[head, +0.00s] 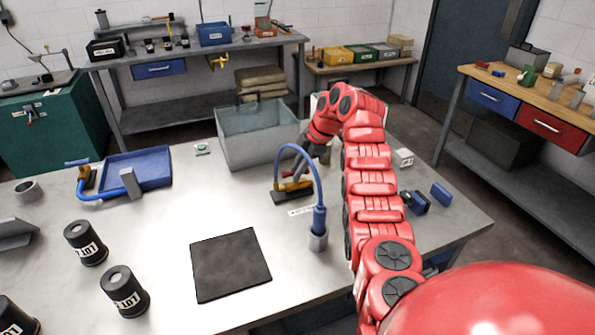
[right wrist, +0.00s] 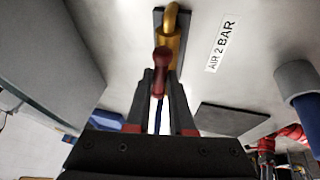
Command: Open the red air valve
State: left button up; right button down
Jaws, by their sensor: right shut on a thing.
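The air valve has a brass-yellow body (head: 296,186) on a dark base on the table, and it also shows in the right wrist view (right wrist: 174,48). Its red handle (right wrist: 162,58) points back toward my right gripper (right wrist: 160,82). The gripper's fingers are closed around the handle, with the red knob end showing between and past the fingertips. In the head view my right gripper (head: 298,174) reaches down to the valve and partly hides the handle. A blue hose (head: 316,170) arches from the valve area to a grey holder (head: 318,238). My left gripper is not in view.
An "AIR 2 BAR" label (right wrist: 220,47) lies beside the valve. A grey bin (head: 258,150) stands behind it. A black mat (head: 230,264) lies in front. Black pots (head: 125,292), a blue tray (head: 150,168) and another hose fitting are on the left. Blue blocks (head: 441,193) lie to the right.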

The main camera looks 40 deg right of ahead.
jog(key=shift+n, duration=0.7)
dwell(0.3)
jog(key=c, duration=0.8)
grip_release()
jog(key=p+v, duration=0.1)
jog(key=v, duration=0.1)
jog(key=p+v, duration=0.1)
jog(key=v, duration=0.2)
jog(key=shift+w+p, duration=0.2)
jog(key=shift+p, duration=0.15)
jog(key=p+v, duration=0.3)
jog(key=v, duration=0.1)
jog(key=p+v, duration=0.8)
jog(key=shift+d+r, duration=0.15)
jog(key=shift+d, duration=0.2)
